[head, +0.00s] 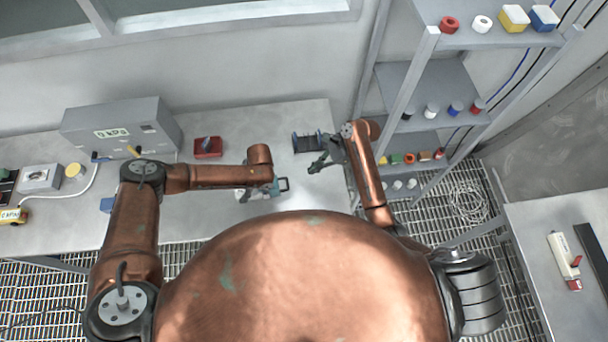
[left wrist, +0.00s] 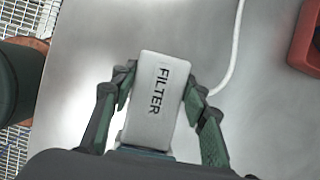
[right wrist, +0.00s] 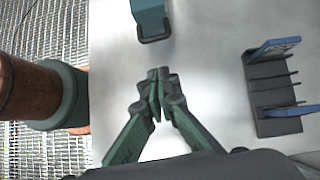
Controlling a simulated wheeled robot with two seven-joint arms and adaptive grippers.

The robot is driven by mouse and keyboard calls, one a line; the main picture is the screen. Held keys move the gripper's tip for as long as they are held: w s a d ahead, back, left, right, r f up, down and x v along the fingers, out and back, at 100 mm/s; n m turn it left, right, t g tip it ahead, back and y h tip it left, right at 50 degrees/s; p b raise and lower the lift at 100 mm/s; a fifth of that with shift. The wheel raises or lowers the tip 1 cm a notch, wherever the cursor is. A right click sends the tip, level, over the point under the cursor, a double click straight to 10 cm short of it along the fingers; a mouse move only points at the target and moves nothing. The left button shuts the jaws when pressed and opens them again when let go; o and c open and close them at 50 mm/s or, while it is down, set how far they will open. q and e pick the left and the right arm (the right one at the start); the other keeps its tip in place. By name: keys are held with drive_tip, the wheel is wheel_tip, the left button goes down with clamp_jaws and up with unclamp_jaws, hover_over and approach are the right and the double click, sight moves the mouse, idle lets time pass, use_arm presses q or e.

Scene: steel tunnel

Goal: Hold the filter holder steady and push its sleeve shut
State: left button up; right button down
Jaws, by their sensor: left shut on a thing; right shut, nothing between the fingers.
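The filter holder is a white block marked FILTER (left wrist: 152,100) in the left wrist view. My left gripper (left wrist: 155,85) is shut on it, one finger along each side. In the head view my left gripper (head: 262,190) is over the workbench. A teal part with a dark loop (right wrist: 150,22), seemingly the sleeve, shows at the top of the right wrist view; how far it sticks out is unclear. The dark loop (head: 283,184) also shows in the head view. My right gripper (right wrist: 158,80) is shut and empty, apart from the loop; the head view shows it (head: 316,166) to the loop's right.
A dark slotted rack with blue plates (right wrist: 272,100) stands beside my right gripper. A red box (head: 207,147) and a large grey box (head: 125,128) stand behind and left. A shelf unit (head: 435,90) rises at the right. The bench between the loop and rack is clear.

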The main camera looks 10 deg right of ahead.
drive_tip(key=shift+v, duration=1.55)
use_arm(q)
drive_tip(key=o, duration=1.4)
drive_tip(key=shift+r, duration=0.1)
